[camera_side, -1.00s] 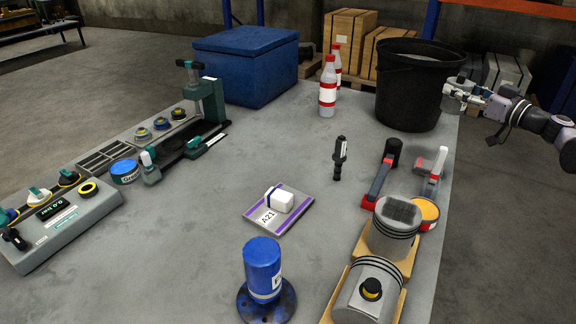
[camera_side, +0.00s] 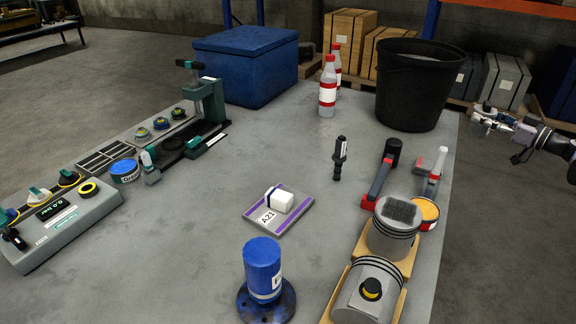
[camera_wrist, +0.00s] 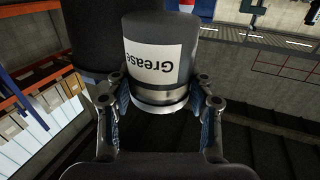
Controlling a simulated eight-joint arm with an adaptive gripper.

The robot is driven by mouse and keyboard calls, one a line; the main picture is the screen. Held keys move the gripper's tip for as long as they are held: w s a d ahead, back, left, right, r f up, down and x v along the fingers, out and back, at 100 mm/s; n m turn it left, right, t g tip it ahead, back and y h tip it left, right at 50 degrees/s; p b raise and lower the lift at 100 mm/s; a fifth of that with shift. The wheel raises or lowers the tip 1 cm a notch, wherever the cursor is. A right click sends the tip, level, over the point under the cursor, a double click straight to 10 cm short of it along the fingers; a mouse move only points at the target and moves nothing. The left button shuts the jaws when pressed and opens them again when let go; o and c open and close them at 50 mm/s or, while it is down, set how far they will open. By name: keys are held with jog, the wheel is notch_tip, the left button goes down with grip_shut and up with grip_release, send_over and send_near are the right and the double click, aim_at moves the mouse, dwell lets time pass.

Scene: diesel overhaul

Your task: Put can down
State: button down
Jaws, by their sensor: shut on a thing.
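My gripper (camera_side: 484,118) is beyond the right edge of the grey table, beside the black bucket, over the floor. In the wrist view my gripper (camera_wrist: 160,108) is shut on a dark grey can (camera_wrist: 160,30) with a white label reading "Grease". The fingers press on both sides of its bright metal lower band. The label's text is upside down in that view. In the side view the can is hard to make out at the gripper.
The black bucket (camera_side: 410,95) stands at the table's back right corner. The table's middle is mostly clear.

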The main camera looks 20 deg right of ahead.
jog(key=shift+w+a, duration=0.1)
jog(key=w+a+f, duration=0.3)
jog(key=w+a, duration=0.1)
jog(key=w+a+f, duration=0.4)
jog(key=shift+w, duration=0.15)
jog(key=shift+f, duration=1.8)
jog(key=shift+f, duration=0.2)
jog(key=c, duration=0.5)
grip_release()
jog(key=shift+d, duration=0.1)
jog(key=v, duration=1)
jog(key=shift+o, duration=0.5)
jog(key=shift+s+d, duration=0.1)
jog(key=shift+s, duration=0.3)
